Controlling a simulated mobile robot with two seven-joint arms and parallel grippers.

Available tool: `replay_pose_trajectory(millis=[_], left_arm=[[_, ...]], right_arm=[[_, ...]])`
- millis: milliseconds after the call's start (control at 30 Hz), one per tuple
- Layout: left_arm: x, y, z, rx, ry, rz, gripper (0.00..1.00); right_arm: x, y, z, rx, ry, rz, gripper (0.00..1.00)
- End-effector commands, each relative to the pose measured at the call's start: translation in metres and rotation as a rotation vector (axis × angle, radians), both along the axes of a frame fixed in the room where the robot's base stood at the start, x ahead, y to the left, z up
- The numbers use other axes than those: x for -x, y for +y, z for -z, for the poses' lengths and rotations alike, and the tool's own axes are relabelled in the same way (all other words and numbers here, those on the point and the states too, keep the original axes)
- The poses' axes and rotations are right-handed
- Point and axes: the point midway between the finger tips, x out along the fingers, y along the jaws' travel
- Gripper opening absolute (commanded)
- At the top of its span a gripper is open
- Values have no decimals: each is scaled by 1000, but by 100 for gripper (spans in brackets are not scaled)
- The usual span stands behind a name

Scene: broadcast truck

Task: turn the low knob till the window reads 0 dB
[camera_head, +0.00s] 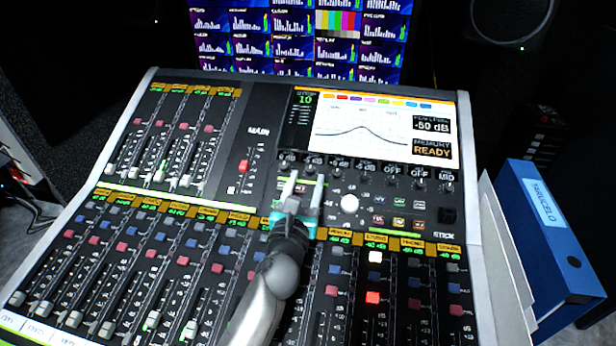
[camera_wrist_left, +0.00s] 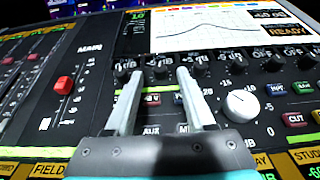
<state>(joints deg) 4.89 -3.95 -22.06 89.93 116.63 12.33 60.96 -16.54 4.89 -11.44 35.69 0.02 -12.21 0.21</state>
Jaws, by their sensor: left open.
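A row of small dark knobs runs under the mixing console's screen, with small readout windows above them. I cannot read which knob is labelled low. My left gripper (camera_head: 303,180) is open, its two pale fingers reaching toward the left part of this row. In the left wrist view my left gripper (camera_wrist_left: 159,76) has its fingertips on either side of a dark knob (camera_wrist_left: 158,69), the second from the left; contact cannot be told. The window digits above it are too small to read surely. My right gripper is not in view.
The screen (camera_head: 375,130) shows a curve, "-50 dB" and "READY". A larger white knob (camera_head: 349,203) stands right of my left gripper. Fader banks with coloured buttons fill the console's left and front. A blue binder (camera_head: 550,235) stands at the right.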

Motion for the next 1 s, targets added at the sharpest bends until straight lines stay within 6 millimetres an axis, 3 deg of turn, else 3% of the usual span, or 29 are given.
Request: replay_pose_trajectory(millis=[233,600,1000], left_arm=[[-21,-4,0,0,-1,0,54],[-25,-5,0,1,0,-1,54],[-25,-5,0,0,0,0,10]], right_arm=[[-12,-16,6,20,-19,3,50],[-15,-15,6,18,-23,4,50],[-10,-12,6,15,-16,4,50]])
